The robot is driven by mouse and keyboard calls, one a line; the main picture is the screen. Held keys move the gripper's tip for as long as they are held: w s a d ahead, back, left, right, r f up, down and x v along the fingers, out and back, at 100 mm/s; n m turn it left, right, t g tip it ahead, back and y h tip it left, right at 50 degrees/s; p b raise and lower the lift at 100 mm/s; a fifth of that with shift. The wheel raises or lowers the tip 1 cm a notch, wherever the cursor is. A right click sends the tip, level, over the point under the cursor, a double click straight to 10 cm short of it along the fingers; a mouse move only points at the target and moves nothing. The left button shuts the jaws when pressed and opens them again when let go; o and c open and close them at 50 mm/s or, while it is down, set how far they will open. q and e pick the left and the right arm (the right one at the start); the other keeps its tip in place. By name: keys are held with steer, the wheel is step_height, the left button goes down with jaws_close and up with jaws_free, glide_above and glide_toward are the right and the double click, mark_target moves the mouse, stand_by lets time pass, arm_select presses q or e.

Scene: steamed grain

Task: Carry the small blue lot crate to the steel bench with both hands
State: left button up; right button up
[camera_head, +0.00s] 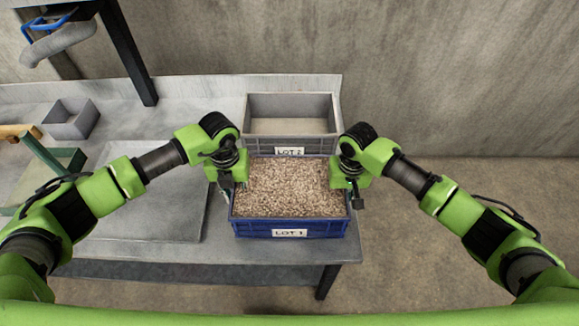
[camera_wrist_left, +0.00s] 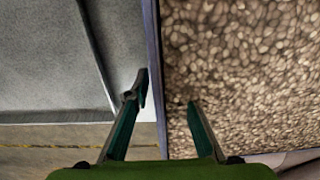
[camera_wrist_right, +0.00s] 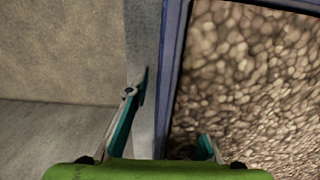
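The small blue lot crate (camera_head: 262,229), labelled LOT 1 and full of pale brown grain (camera_head: 295,185), stands on the grey worktop near its front right corner. My left gripper (camera_head: 229,188) is at the crate's left wall. In the left wrist view the open fingers (camera_wrist_left: 168,96) straddle the blue wall (camera_wrist_left: 153,50), one outside and one over the grain. My right gripper (camera_head: 352,195) is at the right wall. In the right wrist view its open fingers (camera_wrist_right: 172,110) also straddle the wall (camera_wrist_right: 172,70), with the inner fingertip low at the grain. Neither gripper visibly clamps the wall.
A grey crate (camera_head: 290,104) labelled LOT 2 stands directly behind the blue crate. A flat grey plate (camera_head: 150,225) lies to the left on the worktop (camera_head: 200,92). A small grey bin (camera_head: 71,119) and a dark post (camera_head: 128,55) stand farther left. Open floor (camera_head: 470,180) lies to the right.

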arm_select(q)
step_height(320, 180, up, 11)
steer(key=shift+s+f, duration=0.1)
steer(key=shift+r, duration=0.45)
arm_select(e)
steer(key=shift+r, duration=0.2)
step_height(320, 180, up, 12)
steer(key=shift+f, duration=0.15)
